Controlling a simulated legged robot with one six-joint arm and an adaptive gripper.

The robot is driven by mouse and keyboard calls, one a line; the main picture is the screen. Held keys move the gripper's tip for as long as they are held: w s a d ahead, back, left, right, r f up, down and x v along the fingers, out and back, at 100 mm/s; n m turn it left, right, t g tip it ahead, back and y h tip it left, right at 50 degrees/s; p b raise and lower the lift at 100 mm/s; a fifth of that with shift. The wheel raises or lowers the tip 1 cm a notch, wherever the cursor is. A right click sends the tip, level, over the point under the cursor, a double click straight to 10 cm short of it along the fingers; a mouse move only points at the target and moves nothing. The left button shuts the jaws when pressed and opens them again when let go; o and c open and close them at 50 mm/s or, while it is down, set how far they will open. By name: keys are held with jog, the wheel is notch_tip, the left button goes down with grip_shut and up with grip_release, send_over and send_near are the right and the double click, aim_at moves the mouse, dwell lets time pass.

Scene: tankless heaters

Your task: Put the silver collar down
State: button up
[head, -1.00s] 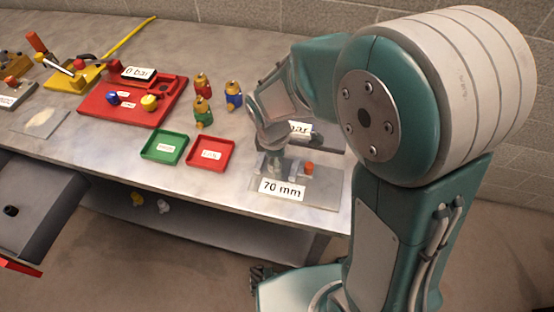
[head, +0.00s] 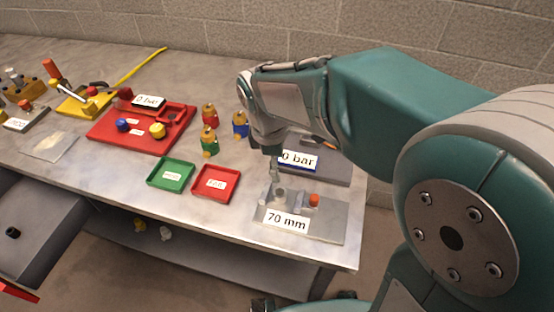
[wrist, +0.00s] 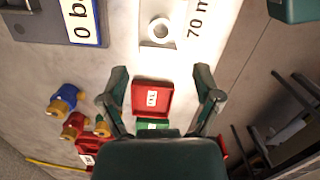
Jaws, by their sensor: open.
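The silver collar (wrist: 160,29) is a pale ring resting on the grey plate (wrist: 148,8) beside the 70 mm label. In the head view the collar (head: 280,195) sits near the left side of that plate (head: 328,228), partly crowded by the gripper. My gripper (wrist: 161,84) is open, with nothing between its fingers in the wrist view. In the head view my gripper (head: 274,165) is above and just behind the collar, and its fingers are hard to make out.
A red tray (head: 216,194) and a green tray (head: 172,186) lie left of the plate. Behind it is a grey block with a bar label (head: 298,160). The table's front edge is close.

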jog(key=s+d+r+m+t+y, duration=0.1)
jog(key=s+d+r+m+t, duration=0.4)
jog(key=s+d+m, duration=0.7)
notch_tip(320, 180, up, 2)
jog(key=s+m, duration=0.1)
jog(key=m, duration=0.3)
jog(key=shift+r+t, duration=0.25)
jog(key=shift+t, duration=0.15)
jog(key=shift+w, duration=0.1)
dwell(0.4)
